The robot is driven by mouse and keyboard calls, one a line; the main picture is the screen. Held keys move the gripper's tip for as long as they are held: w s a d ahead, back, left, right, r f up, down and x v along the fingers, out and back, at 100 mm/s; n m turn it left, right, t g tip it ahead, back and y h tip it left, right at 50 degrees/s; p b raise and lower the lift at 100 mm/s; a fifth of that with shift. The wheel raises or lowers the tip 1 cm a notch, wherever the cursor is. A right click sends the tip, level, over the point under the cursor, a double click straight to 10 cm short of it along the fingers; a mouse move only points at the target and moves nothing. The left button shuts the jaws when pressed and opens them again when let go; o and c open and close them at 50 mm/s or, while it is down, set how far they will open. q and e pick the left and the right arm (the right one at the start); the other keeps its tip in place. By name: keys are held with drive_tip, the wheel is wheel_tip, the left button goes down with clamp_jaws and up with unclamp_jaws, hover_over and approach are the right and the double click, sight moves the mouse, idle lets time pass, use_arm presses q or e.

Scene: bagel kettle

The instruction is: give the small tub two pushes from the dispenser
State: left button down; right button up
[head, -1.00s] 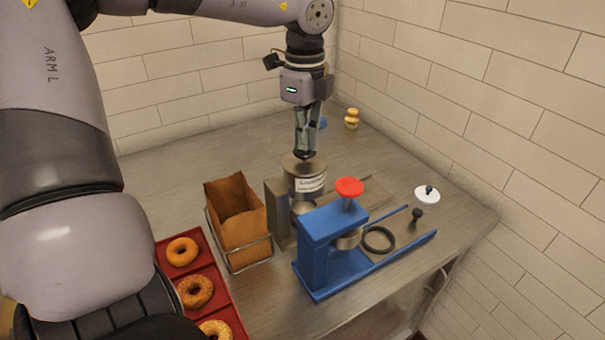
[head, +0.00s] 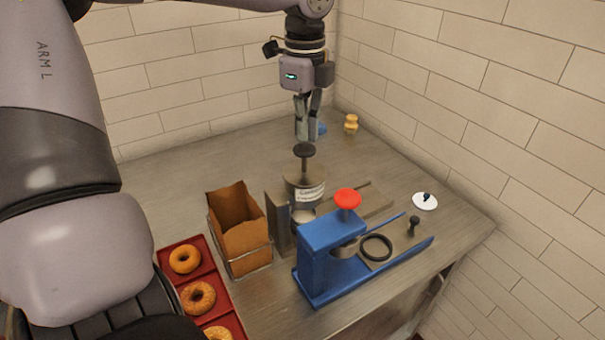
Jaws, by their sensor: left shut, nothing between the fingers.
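The dispenser is a grey metal canister (head: 291,183) with a white label, held on a grey stand. Its dark round plunger knob (head: 304,150) stands up on a rod above the lid. The small tub (head: 302,215) shows as a pale round shape below the canister, partly hidden by the blue press; its contents cannot be made out. My left gripper (head: 303,137) is shut and empty, pointing down just above the knob. Whether its tips touch the knob is hard to tell. My right gripper is not in view.
A blue press (head: 325,250) with a red knob (head: 347,198) stands in front of the dispenser. A paper bag (head: 242,240) in a wire holder and a red tray (head: 222,307) of bagels are left. A white lid (head: 425,201) lies right. The back left counter is clear.

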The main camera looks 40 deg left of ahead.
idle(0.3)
use_arm(q)
wheel_tip(320, 180, up, 6)
drive_tip(key=p, duration=0.3)
drive_tip(key=shift+f, duration=0.1)
idle(0.7)
